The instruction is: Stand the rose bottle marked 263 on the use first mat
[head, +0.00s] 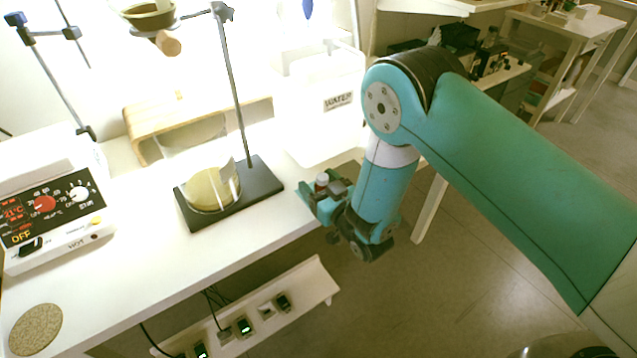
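My gripper (322,190) hangs beside the right front edge of the white bench, at the end of the teal arm. I cannot make out any mat marked use first in this view.
A black stand base (262,178) with a glass beaker (212,190) is left of my gripper. A WATER container (325,120) stands behind. A hot plate (50,215) and a round cork mat (36,329) are at the left. Floor (440,290) shows at right.

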